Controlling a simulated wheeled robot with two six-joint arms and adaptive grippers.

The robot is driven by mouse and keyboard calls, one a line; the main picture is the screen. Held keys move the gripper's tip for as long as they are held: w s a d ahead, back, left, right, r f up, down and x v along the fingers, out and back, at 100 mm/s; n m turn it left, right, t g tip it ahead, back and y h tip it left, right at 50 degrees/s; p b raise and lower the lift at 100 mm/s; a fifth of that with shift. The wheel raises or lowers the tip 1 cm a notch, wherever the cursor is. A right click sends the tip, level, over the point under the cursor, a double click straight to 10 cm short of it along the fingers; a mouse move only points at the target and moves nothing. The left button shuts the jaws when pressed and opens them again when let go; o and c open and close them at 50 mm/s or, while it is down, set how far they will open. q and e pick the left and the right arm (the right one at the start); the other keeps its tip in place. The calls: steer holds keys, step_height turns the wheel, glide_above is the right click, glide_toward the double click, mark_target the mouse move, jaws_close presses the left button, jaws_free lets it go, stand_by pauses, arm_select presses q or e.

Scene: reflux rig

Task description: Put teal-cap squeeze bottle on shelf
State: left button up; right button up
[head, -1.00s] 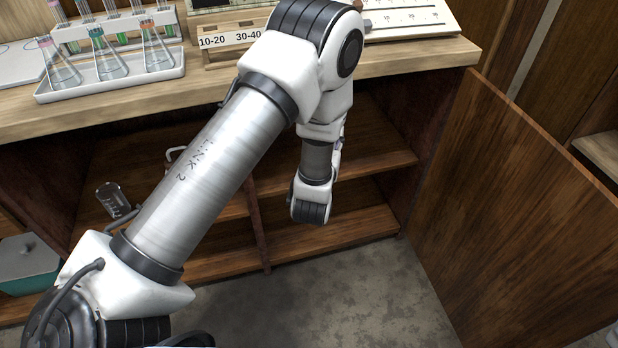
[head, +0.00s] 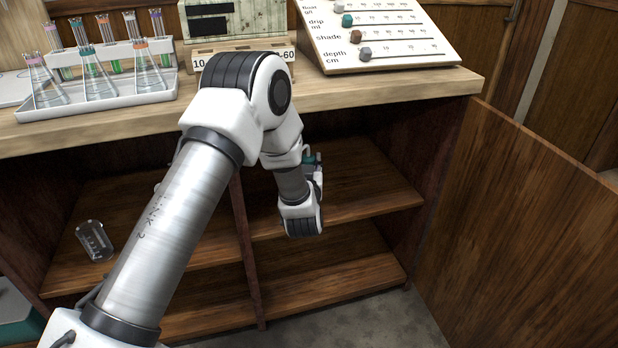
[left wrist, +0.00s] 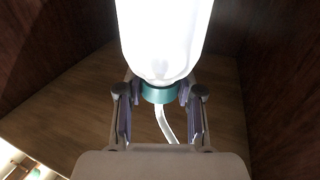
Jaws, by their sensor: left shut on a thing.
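The teal-cap squeeze bottle (left wrist: 165,40) fills the top middle of the left wrist view, its pale body overexposed. Its teal cap (left wrist: 158,94) sits between the two fingers of my left gripper (left wrist: 160,108), which is shut on it. A pale bent spout shows beyond the cap. In the head view my left gripper (head: 316,178) is mostly hidden behind my wrist, in front of the right half of the open cupboard; a small teal part shows beside it. The wooden shelf (head: 385,192) lies behind and around it. My right gripper is not in view.
A clear beaker (head: 94,240) sits on the cupboard's left shelf. A divider (head: 243,250) splits the cupboard. The open door (head: 530,230) stands at right. The counter (head: 400,88) above holds a flask tray (head: 100,108) and a slider panel (head: 385,62).

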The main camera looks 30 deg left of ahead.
arm_select(q)
steer(key=w+a+f+b, duration=0.3)
steer(key=w+a+f, duration=0.1)
steer(key=w, duration=0.2)
stand_by(0.6)
steer(key=shift+f, duration=0.1)
steer(key=o, duration=0.8)
steer(key=shift+s+f, duration=0.1)
